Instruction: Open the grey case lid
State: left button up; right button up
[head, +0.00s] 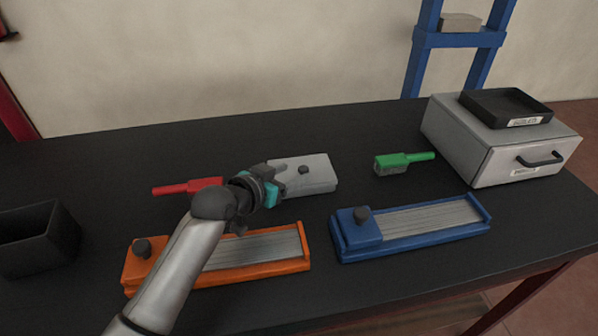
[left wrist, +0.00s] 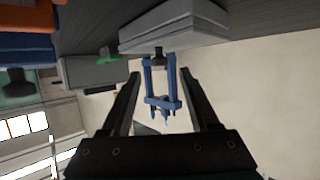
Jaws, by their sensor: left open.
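The grey case (head: 310,180) sits on the black table near the middle of the head view. Its lid (head: 310,165) looks shut and carries a small dark knob (head: 303,170). In the left wrist view the case (left wrist: 180,28) shows at the top, with the knob (left wrist: 158,55) sticking out from it. My left gripper (head: 275,184) is at the case's left end and hides part of it. In the left wrist view its two fingers (left wrist: 160,78) are apart, with the knob appearing beyond and between their tips. No contact is visible. My right gripper is not in view.
An orange fixture (head: 240,258) and a blue fixture (head: 410,228) lie in front. A red tool (head: 190,187) and a green tool (head: 402,162) lie either side. A black bin (head: 38,238) stands left; a drawer box (head: 470,150) with a black tray (head: 506,106) stands right.

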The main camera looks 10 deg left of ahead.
aim_at(302, 169)
pick_arm(q)
jog(key=shift+b+x, duration=0.3)
jog(key=shift+x, duration=1.7)
jog(key=shift+c, duration=0.2)
grip_shut()
